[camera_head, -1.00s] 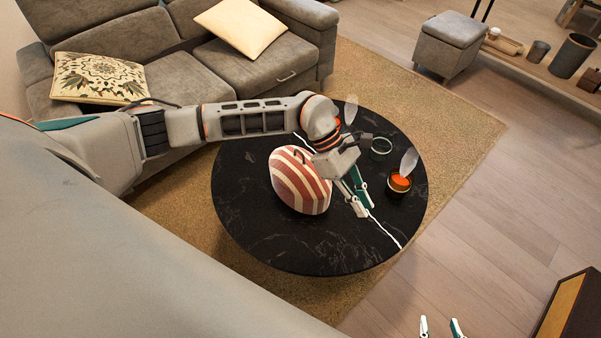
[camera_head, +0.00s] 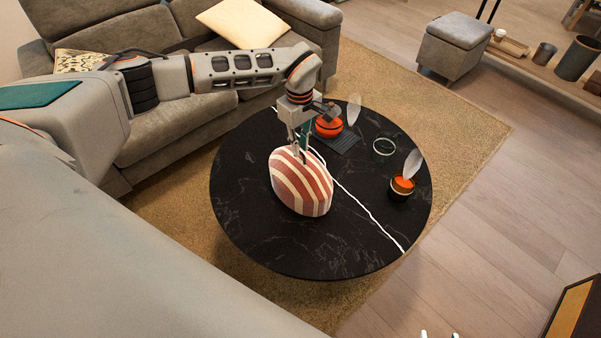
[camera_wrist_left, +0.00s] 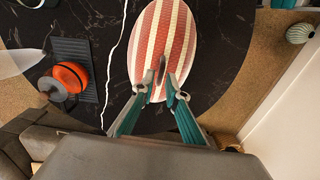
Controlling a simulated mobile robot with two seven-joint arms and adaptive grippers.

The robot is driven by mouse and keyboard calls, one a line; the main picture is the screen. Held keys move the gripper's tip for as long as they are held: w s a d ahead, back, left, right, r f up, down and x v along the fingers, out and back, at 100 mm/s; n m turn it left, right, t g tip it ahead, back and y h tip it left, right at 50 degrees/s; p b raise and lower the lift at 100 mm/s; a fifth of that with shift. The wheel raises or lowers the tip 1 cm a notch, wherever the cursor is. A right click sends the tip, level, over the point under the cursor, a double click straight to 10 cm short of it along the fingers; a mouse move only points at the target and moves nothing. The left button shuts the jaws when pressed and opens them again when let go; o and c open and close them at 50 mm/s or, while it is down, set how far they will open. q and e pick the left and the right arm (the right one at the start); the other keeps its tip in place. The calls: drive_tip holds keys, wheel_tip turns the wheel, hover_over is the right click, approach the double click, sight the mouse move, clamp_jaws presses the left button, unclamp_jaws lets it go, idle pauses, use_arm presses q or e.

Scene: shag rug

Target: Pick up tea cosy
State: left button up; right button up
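The tea cosy (camera_head: 301,184) is a red-and-cream striped dome on the round black table (camera_head: 240,205). In the left wrist view the tea cosy (camera_wrist_left: 178,38) has a small dark loop (camera_wrist_left: 162,68) on its top. My left gripper (camera_head: 299,152) points down at the top of the cosy, at its far side. In the left wrist view its two fingers (camera_wrist_left: 160,90) are apart, with the loop in line with the gap between them. I cannot tell whether they touch the cosy. Only the tips of my right gripper (camera_head: 440,334) show at the bottom edge, apart.
An orange teapot-like object (camera_head: 329,126) sits on a dark slatted mat (camera_head: 342,143) just behind the cosy. A glass ring-shaped item (camera_head: 384,146) and an orange-topped dark jar (camera_head: 402,186) stand to the right. The table's front is clear. A grey sofa (camera_head: 185,125) is behind.

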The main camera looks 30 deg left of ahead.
sight(300, 172)
use_arm(q)
wheel_tip(300, 172, down, 3)
drive_tip(key=shift+f, duration=0.2)
drive_tip(key=shift+r, duration=0.1)
clamp_jaws()
drive_tip(key=shift+r, duration=0.1)
